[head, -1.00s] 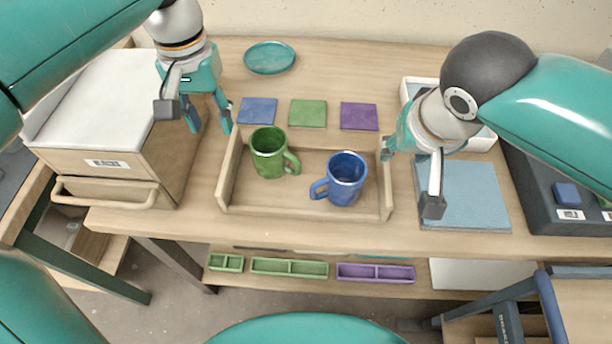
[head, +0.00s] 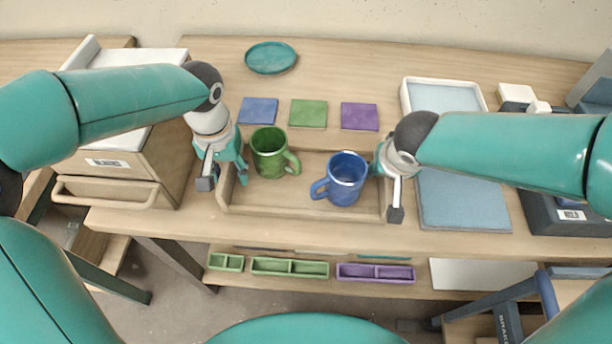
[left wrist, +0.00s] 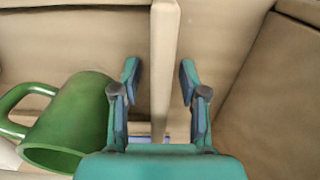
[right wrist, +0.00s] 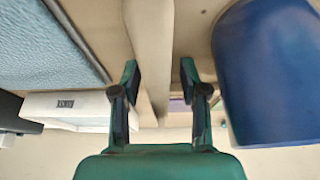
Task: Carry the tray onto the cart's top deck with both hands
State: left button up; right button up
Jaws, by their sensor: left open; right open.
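The wooden tray (head: 300,207) sits on the table, holding a green mug (head: 268,155) and a blue mug (head: 345,180), both upright. My left gripper (head: 240,175) is at the tray's left end. In the left wrist view its open fingers (left wrist: 158,85) stand on either side of the tray's end wall (left wrist: 164,60), with the green mug close by. My right gripper (head: 380,168) is at the right end. In the right wrist view its open fingers (right wrist: 160,85) straddle the other end wall (right wrist: 150,50), with the blue mug (right wrist: 265,75) beside it. The cart's top deck is not clearly identifiable.
A wooden drawer cabinet (head: 110,182) stands left of the tray. A blue mat (head: 465,200) and a white-rimmed tray (head: 405,95) lie to the right. Blue, green (head: 308,113) and purple squares and a teal plate (head: 270,57) lie behind. A blue-railed frame (head: 548,300) stands at the lower right.

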pick_arm(q)
jog(key=shift+f, duration=0.2)
pick_arm(e)
jog(key=shift+f, duration=0.2)
pick_arm(q)
grip_shut()
pick_arm(e)
grip_shut()
pick_arm(q)
jog(key=shift+r, duration=0.1)
pick_arm(e)
jog(key=shift+w+r, duration=0.1)
